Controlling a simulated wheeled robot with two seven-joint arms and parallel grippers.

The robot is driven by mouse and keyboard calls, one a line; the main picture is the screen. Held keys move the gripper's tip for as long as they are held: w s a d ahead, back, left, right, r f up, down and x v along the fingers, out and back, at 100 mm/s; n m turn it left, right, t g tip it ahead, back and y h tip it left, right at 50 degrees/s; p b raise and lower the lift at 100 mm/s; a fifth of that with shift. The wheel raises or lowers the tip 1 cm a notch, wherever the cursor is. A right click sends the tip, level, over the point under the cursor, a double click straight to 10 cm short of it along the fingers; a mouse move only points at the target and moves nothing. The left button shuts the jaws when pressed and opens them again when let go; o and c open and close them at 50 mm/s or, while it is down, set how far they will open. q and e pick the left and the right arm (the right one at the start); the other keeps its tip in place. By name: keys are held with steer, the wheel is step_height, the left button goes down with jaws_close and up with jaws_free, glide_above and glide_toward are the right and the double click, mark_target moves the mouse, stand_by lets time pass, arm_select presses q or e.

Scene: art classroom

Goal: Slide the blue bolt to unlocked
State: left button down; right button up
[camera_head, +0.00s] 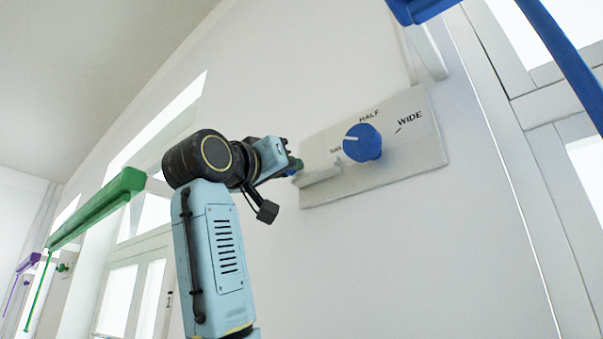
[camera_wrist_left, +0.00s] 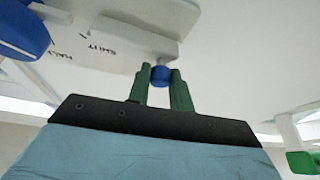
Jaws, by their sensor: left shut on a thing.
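A pale plate (camera_head: 430,165) is mounted on the white wall and carries a blue dial (camera_head: 362,143) with marks around it, HALF and WIDE among them. A pale raised bar lies along the plate's lower left. In the left wrist view the small blue bolt knob (camera_wrist_left: 160,76) sits at the end of this bar. My left gripper (camera_head: 296,164) is at the plate's left end. Its green fingers (camera_wrist_left: 161,84) are shut on the blue knob, one on each side. The knob is mostly hidden in the head view. My right gripper is not in view.
The dial also shows at the upper left of the left wrist view (camera_wrist_left: 22,32). A green bar (camera_head: 98,207) hangs above windows on the left. A blue bar (camera_head: 415,8) and window frames are at the upper right. The wall below the plate is clear.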

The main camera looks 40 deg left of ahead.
arm_select(q)
steer(key=shift+a+r, duration=0.1)
steer(key=c, duration=1.5)
jaws_free()
steer(key=shift+a, duration=0.1)
steer(key=shift+c, duration=0.2)
steer(key=shift+o, duration=1.4)
steer(key=shift+a, duration=0.15)
steer(key=b+v, duration=0.6)
steer(key=v, duration=0.7)
steer(key=shift+s, duration=0.25)
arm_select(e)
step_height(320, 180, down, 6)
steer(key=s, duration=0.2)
